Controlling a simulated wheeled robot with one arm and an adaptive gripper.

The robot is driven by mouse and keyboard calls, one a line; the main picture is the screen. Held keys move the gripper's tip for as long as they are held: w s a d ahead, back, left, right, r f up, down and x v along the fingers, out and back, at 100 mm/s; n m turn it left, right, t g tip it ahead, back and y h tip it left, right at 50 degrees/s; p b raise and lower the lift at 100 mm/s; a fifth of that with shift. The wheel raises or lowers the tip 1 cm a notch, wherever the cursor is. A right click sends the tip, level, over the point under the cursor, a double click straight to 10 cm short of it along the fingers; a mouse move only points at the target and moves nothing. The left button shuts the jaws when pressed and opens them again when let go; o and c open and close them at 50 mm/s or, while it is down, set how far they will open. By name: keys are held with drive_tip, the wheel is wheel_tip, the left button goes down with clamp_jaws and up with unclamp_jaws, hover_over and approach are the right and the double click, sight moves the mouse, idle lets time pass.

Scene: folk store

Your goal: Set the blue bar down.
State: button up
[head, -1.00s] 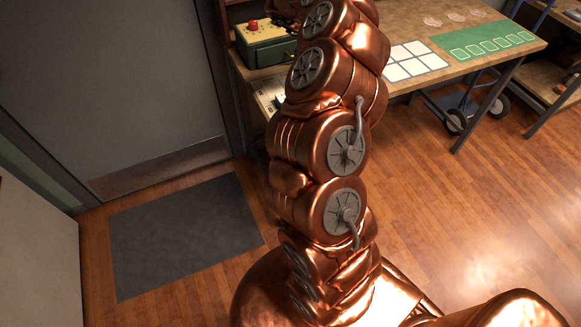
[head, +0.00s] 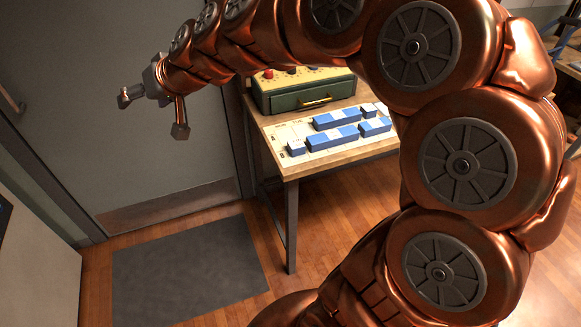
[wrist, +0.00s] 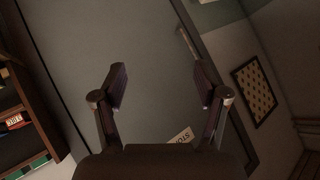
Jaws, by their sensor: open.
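Several blue bars and blocks with pale patches on top lie on a white printed sheet (head: 285,131) at the near left corner of a wooden table. A long blue bar (head: 331,138) lies in the front row, with another long bar (head: 336,118) behind it. A shorter bar (head: 375,127) lies to their right. I cannot tell which one is the task's bar. My gripper (head: 152,113) is left of the table, in front of the grey door, apart from all the bars. In the wrist view its fingers (wrist: 160,85) are spread with nothing between them.
A green box (head: 305,90) with a drawer and a yellow top with red knobs stands behind the bars. A small blue block (head: 295,148) is at the sheet's left end. A dark mat (head: 190,268) lies on the floor. My arm hides the table's right part.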

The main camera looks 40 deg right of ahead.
drive_tip(key=s+f+n+g+h, duration=0.1)
drive_tip(key=s+f+g, duration=0.3)
drive_tip(key=s, duration=0.5)
drive_tip(key=s+f+n+g+h, duration=0.1)
drive_tip(key=s+f+g, duration=0.1)
drive_tip(key=s+f, duration=0.6)
drive_tip(key=s+d+f+g+h, duration=0.1)
drive_tip(key=s+d, duration=0.3)
drive_tip(key=s, duration=0.5)
drive_tip(key=s+d+f+m+g+h, duration=0.1)
drive_tip(key=s+d+g, duration=0.3)
drive_tip(key=s, duration=0.6)
drive_tip(key=shift+s+f+h, duration=0.2)
drive_tip(key=shift+f+h, duration=0.5)
drive_tip(key=shift+f, duration=0.05)
drive_tip(key=shift+d+m, duration=0.2)
drive_tip(key=shift+m, duration=0.1)
